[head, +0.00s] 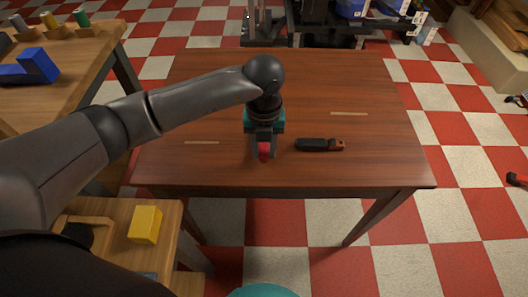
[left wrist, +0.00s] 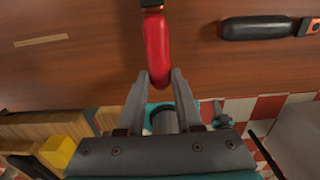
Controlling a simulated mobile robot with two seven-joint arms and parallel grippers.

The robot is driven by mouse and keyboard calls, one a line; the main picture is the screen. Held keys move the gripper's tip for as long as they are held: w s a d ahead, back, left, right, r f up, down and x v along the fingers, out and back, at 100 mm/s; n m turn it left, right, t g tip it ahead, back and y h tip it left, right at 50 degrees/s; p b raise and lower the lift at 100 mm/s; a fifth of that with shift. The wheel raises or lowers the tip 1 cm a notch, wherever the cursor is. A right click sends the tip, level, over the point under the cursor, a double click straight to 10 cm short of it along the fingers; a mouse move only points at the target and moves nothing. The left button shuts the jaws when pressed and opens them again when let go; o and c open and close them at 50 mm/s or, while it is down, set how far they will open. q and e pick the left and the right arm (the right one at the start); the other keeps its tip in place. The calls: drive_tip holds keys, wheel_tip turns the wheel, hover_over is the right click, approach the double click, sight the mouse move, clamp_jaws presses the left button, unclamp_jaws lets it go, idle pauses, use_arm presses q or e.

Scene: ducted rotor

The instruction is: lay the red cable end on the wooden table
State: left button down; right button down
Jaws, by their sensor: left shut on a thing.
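The red cable end (head: 264,151) is between the fingertips of my left gripper (head: 263,148), over the wooden table (head: 200,90). In the left wrist view the red cable end (left wrist: 157,50) is a long rounded red piece with a dark tip at its far end. The fingers of my left gripper (left wrist: 159,80) are shut on its near end. I cannot tell whether it touches the table top. My right gripper is not in view.
A black tool with an orange end (head: 320,144) lies on the table right of my left gripper. Two pale strips (head: 349,114) mark the table top. A yellow block (head: 145,224) sits on a lower wooden surface at the left. The table's right side is clear.

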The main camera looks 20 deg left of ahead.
use_arm(q)
drive_tip(key=shift+f, duration=0.6)
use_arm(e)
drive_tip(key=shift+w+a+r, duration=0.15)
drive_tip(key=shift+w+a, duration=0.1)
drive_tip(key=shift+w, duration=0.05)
use_arm(q)
drive_tip(key=shift+f, duration=0.1)
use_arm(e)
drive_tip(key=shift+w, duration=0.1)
use_arm(q)
drive_tip(key=c, duration=0.6)
unclamp_jaws()
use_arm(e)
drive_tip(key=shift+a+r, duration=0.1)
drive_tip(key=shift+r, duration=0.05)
use_arm(q)
drive_tip(key=shift+r, duration=0.55)
wheel_tip(320, 180, up, 7)
drive_tip(key=shift+f+p, duration=0.1)
drive_tip(key=shift+p, duration=1.1)
drive_tip(key=shift+r+p, duration=0.6)
drive_tip(key=shift+r, duration=1.65)
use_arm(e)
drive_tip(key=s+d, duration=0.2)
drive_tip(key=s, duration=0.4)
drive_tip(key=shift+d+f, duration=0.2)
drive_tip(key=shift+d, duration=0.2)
